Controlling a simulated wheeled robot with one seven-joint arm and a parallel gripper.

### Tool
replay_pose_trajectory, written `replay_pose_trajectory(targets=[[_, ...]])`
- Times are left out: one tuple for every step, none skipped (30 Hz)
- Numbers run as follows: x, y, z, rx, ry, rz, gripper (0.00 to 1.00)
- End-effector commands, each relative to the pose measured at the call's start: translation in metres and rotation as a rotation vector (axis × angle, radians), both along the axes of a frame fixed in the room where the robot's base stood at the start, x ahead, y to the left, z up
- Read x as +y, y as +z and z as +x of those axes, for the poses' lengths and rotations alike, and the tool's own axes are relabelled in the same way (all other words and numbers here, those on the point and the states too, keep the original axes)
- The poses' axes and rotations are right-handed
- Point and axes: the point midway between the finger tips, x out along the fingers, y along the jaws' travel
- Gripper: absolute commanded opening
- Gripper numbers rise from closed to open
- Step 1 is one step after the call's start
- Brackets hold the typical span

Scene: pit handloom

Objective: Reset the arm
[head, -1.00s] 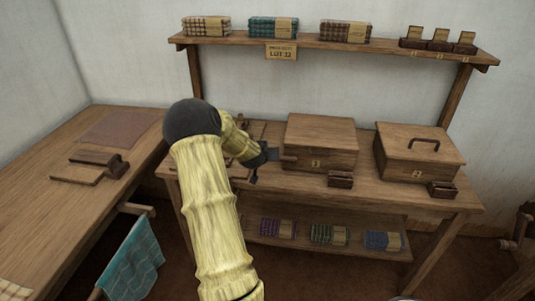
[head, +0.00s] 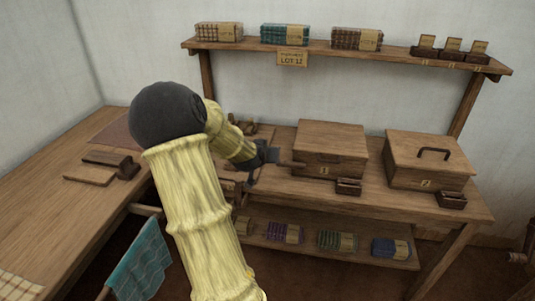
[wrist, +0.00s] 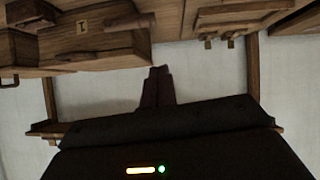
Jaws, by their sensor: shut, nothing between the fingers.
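My arm reaches up from the bottom of the head view and bends over the workbench. My gripper (head: 287,164) is at the left side of the wooden box marked 1 (head: 330,147), above the bench top. Its fingers are together and hold nothing. In the wrist view the closed fingers (wrist: 157,88) point toward the upper part of the picture, with the wall behind them. The box marked 1 also shows in the wrist view (wrist: 95,40). I cannot tell whether the fingertips touch the box.
A second box with a handle (head: 428,162) stands to the right on the bench (head: 400,203). Cloth bundles (head: 285,34) lie on the shelf (head: 230,46) above, and more lie on the lower shelf. A side table (head: 50,200) with wooden blocks is at left.

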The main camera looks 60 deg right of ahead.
Motion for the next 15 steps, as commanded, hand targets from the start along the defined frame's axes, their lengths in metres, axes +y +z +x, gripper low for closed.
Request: replay_pose_trajectory(targets=[[-0.0002, -0.0001, 0.0001, 0.0, 0.0, 0.0, 0.0], [-0.0002, -0.0001, 0.0001, 0.0, 0.0, 0.0, 0.0], [-0.0002, 0.0, 0.0001, 0.0, 0.0, 0.0, 0.0], [-0.0003, -0.0001, 0.0001, 0.0, 0.0, 0.0, 0.0], [-0.0002, -0.0002, 0.0001, 0.0, 0.0, 0.0, 0.0], [-0.0003, -0.0001, 0.0001, 0.0, 0.0, 0.0, 0.0], [-0.0003, -0.0001, 0.0001, 0.0, 0.0, 0.0, 0.0], [-0.0004, -0.0001, 0.0001, 0.0, 0.0, 0.0, 0.0], [-0.0003, -0.0001, 0.0002, 0.0, 0.0, 0.0, 0.0], [-0.0003, -0.0001, 0.0002, 0.0, 0.0, 0.0, 0.0], [-0.0003, -0.0001, 0.0002, 0.0, 0.0, 0.0, 0.0], [-0.0002, -0.0002, 0.0003, 0.0, 0.0, 0.0, 0.0], [0.0003, -0.0004, 0.0006, 0.001, 0.001, 0.001, 0.0], [0.0017, -0.0007, 0.0015, 0.0, 0.003, 0.005, 0.0], [0.0055, -0.0019, 0.0036, 0.001, 0.011, 0.012, 0.0]])
